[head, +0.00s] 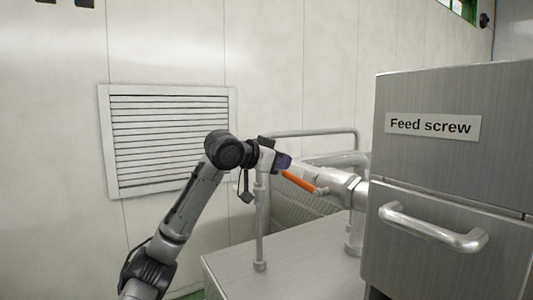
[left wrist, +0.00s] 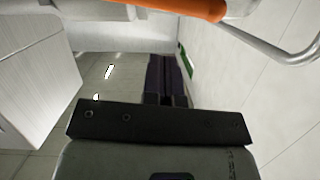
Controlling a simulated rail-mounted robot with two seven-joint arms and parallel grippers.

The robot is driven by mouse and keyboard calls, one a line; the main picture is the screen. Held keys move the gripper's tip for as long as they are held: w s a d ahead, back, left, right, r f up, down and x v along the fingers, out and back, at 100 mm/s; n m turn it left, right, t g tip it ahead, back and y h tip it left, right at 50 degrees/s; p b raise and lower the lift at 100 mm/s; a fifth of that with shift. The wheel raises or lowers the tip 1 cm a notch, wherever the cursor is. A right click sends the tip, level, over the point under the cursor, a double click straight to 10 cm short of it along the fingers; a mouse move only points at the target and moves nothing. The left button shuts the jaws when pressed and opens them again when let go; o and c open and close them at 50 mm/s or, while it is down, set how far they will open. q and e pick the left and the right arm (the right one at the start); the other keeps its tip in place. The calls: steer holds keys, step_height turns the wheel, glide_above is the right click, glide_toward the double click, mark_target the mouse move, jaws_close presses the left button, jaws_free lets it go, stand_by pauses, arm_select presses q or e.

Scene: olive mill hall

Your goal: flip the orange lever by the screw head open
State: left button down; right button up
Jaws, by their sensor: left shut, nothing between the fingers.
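The orange lever (head: 299,181) slants down to the right in the head view, with its lower right end at a pale metal pipe fitting (head: 343,186) beside the cabinet. My left gripper (head: 284,161) is at the lever's upper left end; whether it touches the lever I cannot tell. In the left wrist view the orange lever (left wrist: 185,9) crosses the top edge, partly cut off. The dark fingers of my left gripper (left wrist: 167,82) are together there with nothing between them. My right gripper is not in view.
A steel cabinet (head: 450,165) labelled "Feed screw" with a bar handle (head: 434,229) stands at the right. A metal rail (head: 262,215) rises from the grey platform (head: 300,262) close to my left wrist. A louvred vent (head: 165,140) is on the wall behind.

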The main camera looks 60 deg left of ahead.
mark_target(288, 173)
arm_select(q)
steer(key=shift+w+a+f, duration=0.2)
steer(key=shift+w+f, duration=0.4)
steer(key=shift+f, duration=0.3)
steer(key=shift+w+a+f, duration=0.15)
steer(key=shift+w+f, duration=0.4)
steer(key=shift+f, duration=0.35)
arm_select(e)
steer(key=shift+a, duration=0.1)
